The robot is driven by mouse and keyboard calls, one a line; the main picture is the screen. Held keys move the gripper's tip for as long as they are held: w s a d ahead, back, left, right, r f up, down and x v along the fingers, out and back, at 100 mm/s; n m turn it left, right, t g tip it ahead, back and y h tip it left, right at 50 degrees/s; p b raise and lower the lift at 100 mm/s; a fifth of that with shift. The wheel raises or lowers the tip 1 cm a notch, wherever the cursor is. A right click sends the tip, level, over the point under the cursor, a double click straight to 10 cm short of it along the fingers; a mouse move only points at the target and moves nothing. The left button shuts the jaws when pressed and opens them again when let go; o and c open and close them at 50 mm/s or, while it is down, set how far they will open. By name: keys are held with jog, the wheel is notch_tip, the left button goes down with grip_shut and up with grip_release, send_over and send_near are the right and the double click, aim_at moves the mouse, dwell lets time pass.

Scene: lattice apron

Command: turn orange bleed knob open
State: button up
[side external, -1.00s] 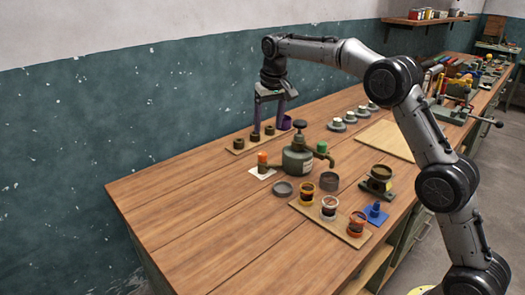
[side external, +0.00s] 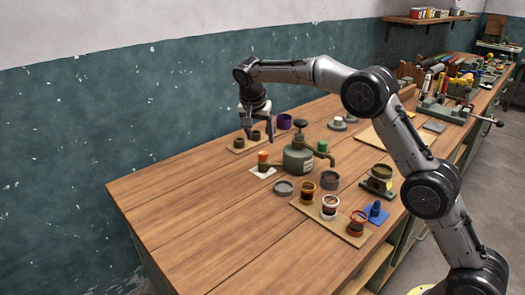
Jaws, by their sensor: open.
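The orange bleed knob (side external: 263,155) sits on the left side fitting of a squat green vessel (side external: 298,159), above a small white pad (side external: 263,172). The vessel has a dark round knob (side external: 300,124) on top and a green knob (side external: 321,146) on its right fitting. My gripper (side external: 259,138) is open and points down, just above and behind the orange knob in the picture, apart from it. Nothing shows between its fingers. It partly hides a strip with dark small cups (side external: 238,144) behind it.
A grey round dish (side external: 284,188) lies in front of the vessel. A board (side external: 343,236) with several jars stands at front right, beside a blue piece (side external: 376,210). A purple cup (side external: 285,121) stands behind the vessel. The table's left part (side external: 180,200) is clear.

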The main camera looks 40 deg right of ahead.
aim_at(263, 153)
jog(key=x, duration=0.8)
jog(key=shift+r, duration=0.1)
grip_shut()
